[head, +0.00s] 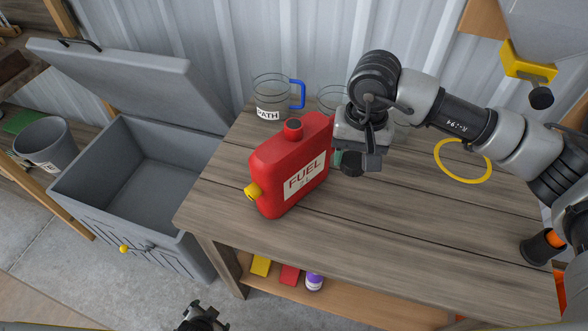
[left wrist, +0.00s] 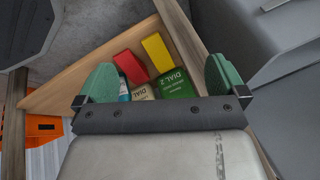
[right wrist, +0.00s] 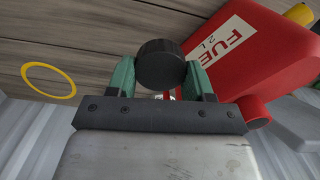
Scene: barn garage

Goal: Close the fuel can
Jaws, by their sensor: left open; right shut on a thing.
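The red fuel can (head: 280,165) stands upright on the wooden workbench (head: 400,230), with a white FUEL label and a yellow cap (head: 253,191) on its side. Its red neck (head: 293,127) on top looks open, with a dark mouth. My right gripper (head: 358,155) is just right of the can, above the bench. It is shut on a round black cap (right wrist: 160,65), held between its green fingertips; the can (right wrist: 240,50) is close beside it in the right wrist view. My left gripper (left wrist: 161,80) is open and empty, low in front of the bench.
A glass mug with a blue handle (head: 272,97) and another glass vessel (head: 332,98) stand behind the can. A yellow ring (head: 463,160) lies on the bench at right. An open grey chest (head: 150,180) stands left. Small boxes lie on the lower shelf (head: 350,305). The bench front is clear.

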